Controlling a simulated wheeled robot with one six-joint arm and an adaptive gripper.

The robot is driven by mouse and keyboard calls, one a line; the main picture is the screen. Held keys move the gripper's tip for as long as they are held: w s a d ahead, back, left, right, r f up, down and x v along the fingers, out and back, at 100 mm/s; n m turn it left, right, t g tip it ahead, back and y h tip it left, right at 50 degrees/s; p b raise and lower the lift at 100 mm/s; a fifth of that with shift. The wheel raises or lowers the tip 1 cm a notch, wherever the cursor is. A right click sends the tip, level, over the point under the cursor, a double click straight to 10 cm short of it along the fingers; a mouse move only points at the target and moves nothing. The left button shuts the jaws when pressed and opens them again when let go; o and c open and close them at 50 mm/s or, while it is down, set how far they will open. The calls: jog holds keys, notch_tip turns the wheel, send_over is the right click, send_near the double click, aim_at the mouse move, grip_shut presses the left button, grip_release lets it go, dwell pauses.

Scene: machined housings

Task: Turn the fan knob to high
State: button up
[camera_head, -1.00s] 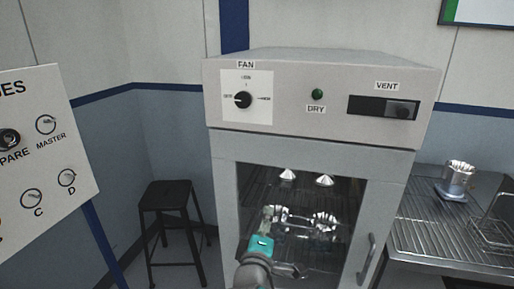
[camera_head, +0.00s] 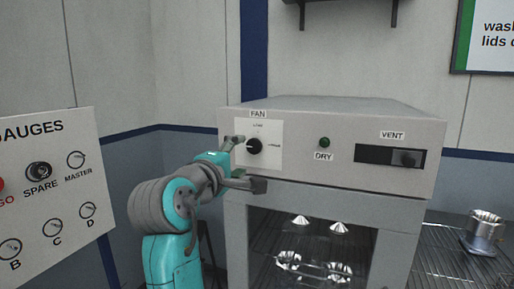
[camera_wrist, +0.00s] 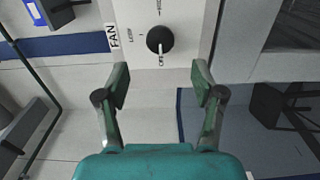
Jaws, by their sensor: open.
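The black fan knob (camera_head: 254,146) sits on a white plate under the FAN label at the upper left of the cabinet front. In the wrist view the knob (camera_wrist: 160,40) has its pointer toward the OFF mark, with LOW to the left and HIGH opposite OFF. My gripper (camera_head: 243,162) is at the panel's left side, close to the knob. In the wrist view my gripper (camera_wrist: 161,79) is open and empty, its fingers apart on either side of the knob's line. The knob lies just beyond the fingertips; I see no contact.
A green DRY light (camera_head: 325,142) and a dark VENT slider (camera_head: 390,157) are on the same panel. Below is the glass door with shiny parts inside. A gauge board (camera_head: 45,190) stands left, and a wire rack (camera_head: 450,262) with a metal housing (camera_head: 483,232) right.

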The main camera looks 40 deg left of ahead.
aim_at(253, 147)
jog(key=x, duration=0.9)
jog(key=shift+w+a, duration=0.15)
jog(key=shift+w, duration=0.2)
jog(key=c, duration=1.1)
